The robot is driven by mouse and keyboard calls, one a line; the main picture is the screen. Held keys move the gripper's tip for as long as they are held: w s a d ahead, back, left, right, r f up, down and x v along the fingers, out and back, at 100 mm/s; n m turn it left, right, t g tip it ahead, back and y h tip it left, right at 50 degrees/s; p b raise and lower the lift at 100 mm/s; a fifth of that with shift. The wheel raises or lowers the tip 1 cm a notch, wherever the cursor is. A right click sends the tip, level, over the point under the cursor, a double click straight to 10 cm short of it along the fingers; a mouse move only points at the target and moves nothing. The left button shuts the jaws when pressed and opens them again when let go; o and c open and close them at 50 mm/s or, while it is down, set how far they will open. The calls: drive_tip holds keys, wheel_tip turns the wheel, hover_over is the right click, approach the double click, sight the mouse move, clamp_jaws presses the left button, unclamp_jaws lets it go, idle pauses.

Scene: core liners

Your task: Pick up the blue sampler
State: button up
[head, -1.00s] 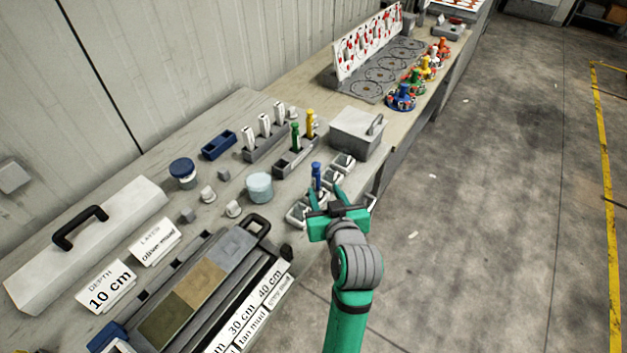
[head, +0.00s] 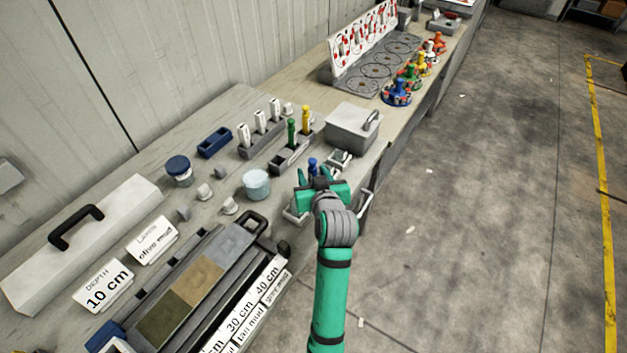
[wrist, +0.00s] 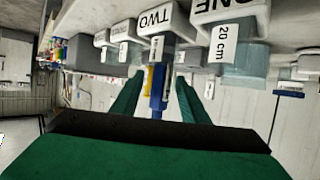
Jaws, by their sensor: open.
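The blue sampler (head: 312,165) shows its top just beyond my gripper (head: 318,178) in the head view; its lower part is hidden by the gripper. In the wrist view the blue sampler (wrist: 157,88) appears between the two green fingers of my gripper (wrist: 157,98). The fingers are apart, with a gap on each side of the sampler. I cannot tell whether it is fully within their reach. The green sampler (head: 291,132) and yellow sampler (head: 306,118) stand upright in a grey rack (head: 290,158) behind it.
A grey lidded box (head: 350,128) stands right of the rack. A light blue jar (head: 256,184) stands to the left. Small trays (head: 340,160) lie near the table edge, around the gripper. A core liner tray (head: 215,270) lies in front. Open floor is at right.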

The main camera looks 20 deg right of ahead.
drive_tip(key=shift+a, duration=0.15)
drive_tip(key=c, duration=0.3)
drive_tip(key=shift+s, duration=0.1)
clamp_jaws()
drive_tip(key=shift+r, duration=0.1)
